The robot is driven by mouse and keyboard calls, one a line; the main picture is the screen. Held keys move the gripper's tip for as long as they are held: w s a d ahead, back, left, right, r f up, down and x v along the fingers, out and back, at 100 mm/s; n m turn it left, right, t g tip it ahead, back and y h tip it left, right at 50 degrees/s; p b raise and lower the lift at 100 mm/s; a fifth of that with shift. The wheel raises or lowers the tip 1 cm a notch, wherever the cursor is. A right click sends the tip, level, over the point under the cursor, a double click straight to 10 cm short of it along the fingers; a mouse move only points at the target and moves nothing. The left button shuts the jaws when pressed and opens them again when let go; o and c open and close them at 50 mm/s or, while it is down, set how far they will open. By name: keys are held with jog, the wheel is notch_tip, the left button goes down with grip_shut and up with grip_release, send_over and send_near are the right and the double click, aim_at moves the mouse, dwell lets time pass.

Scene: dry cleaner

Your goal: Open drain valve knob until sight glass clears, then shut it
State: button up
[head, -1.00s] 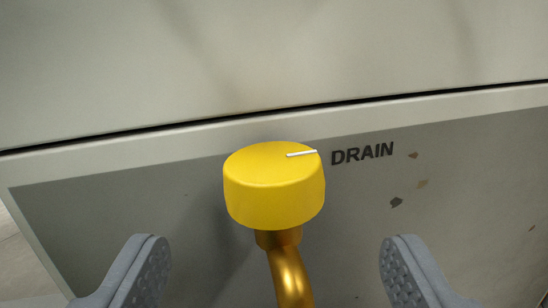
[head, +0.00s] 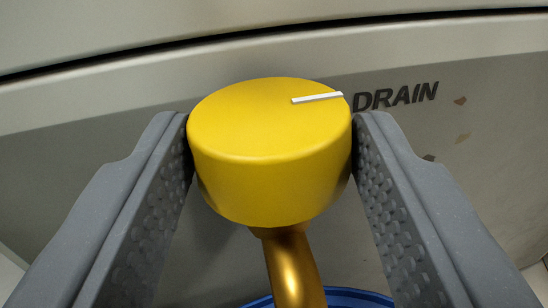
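The yellow drain valve knob (head: 268,150) sits in the middle of the head view on top of a brass pipe (head: 292,268). Its white pointer line (head: 317,98) points right, toward the word DRAIN (head: 396,96) on the panel. My gripper (head: 271,135) has one grey finger on each side of the knob. Both fingertips appear to touch the knob's sides, with the knob filling the space between them. The sight glass is not in view.
The grey machine panel (head: 480,150) stands close behind the knob, with a few chipped paint spots. A dark seam (head: 230,33) crosses above it. A blue rim (head: 350,297) shows below the pipe.

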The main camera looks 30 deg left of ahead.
jog(key=shift+y, duration=0.3)
jog(key=shift+w+d+r+n+g+y+p, duration=0.1)
jog(key=shift+d+n+g+y+p, duration=0.25)
jog(key=shift+n+y+p, duration=0.3)
jog(key=n+g+y, duration=0.2)
jog(key=shift+w+d+f+y, duration=0.15)
jog(key=shift+f+y, duration=0.05)
jog(key=shift+y, duration=0.15)
jog(key=n+g+y+b, duration=0.3)
jog(key=g+b, duration=0.1)
jog(key=shift+w+d+f+n, duration=0.15)
jog(key=shift+w+n, duration=0.1)
jog(key=shift+w, duration=0.05)
jog(key=shift+w+r+n+g+y+b, duration=0.15)
jog(key=shift+n+g+y+b, duration=0.25)
jog(key=shift+n+g+y, duration=0.6)
jog(key=shift+w+r+n+g+y+b, duration=0.1)
jog(key=shift+n+g+y+b, duration=0.4)
jog(key=shift+g, duration=0.85)
jog(key=shift+n+g, duration=0.4)
jog(key=o, duration=1)
jog(key=shift+w+d, duration=0.1)
